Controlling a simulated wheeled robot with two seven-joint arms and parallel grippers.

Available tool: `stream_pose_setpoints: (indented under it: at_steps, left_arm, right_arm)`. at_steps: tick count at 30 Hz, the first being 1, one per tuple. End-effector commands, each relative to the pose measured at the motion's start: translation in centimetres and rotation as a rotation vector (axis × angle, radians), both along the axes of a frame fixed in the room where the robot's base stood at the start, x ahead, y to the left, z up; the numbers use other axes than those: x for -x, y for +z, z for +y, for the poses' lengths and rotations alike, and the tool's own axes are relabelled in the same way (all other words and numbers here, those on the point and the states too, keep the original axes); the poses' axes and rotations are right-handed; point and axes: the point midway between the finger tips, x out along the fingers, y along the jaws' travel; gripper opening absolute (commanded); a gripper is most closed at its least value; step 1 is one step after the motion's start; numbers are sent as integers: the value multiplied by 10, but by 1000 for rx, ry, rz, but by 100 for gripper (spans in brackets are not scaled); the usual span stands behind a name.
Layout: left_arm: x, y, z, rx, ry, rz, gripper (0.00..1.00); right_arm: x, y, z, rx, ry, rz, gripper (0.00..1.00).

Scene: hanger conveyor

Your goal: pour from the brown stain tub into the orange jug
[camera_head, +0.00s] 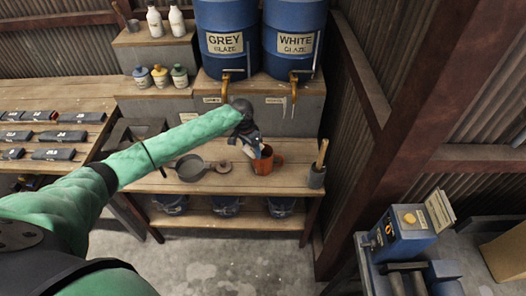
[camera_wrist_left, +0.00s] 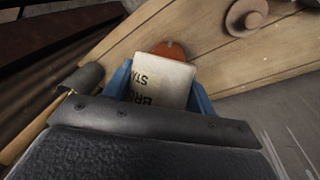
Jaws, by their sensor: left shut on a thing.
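My left gripper (camera_head: 250,142) is over the wooden bench and shut on the brown stain tub. In the left wrist view the tub (camera_wrist_left: 163,80) shows a pale label with partly hidden dark lettering, between the gripper's blue fingers. In the head view the gripper hides most of the tub. The orange jug (camera_head: 263,163) stands on the bench just below the gripper. In the left wrist view only a reddish-orange part of the jug (camera_wrist_left: 172,50) shows past the tub. I cannot tell whether anything is flowing. My right gripper is not in view.
A dark pan (camera_head: 190,170) and a small brown round piece (camera_head: 224,169) are left of the jug. A dark holder (camera_head: 316,177) with a wooden handle is at the bench's right end. Blue grey glaze (camera_head: 224,35) and white glaze (camera_head: 293,35) drums with taps stand behind.

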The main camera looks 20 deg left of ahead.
Motion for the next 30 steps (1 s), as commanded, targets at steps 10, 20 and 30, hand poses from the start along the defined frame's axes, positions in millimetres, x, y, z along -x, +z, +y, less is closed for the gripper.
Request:
stream_pose_setpoints:
  at_steps: [10,20,30]
  left_arm:
    - [-2,2,-1,-35,0,65,29]
    - [-1,0,-1,-43,-1,77,29]
    - [-4,-1,-2,-94,0,170,29]
  right_arm:
    - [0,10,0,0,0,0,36]
    - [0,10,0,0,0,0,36]
    - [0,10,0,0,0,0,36]
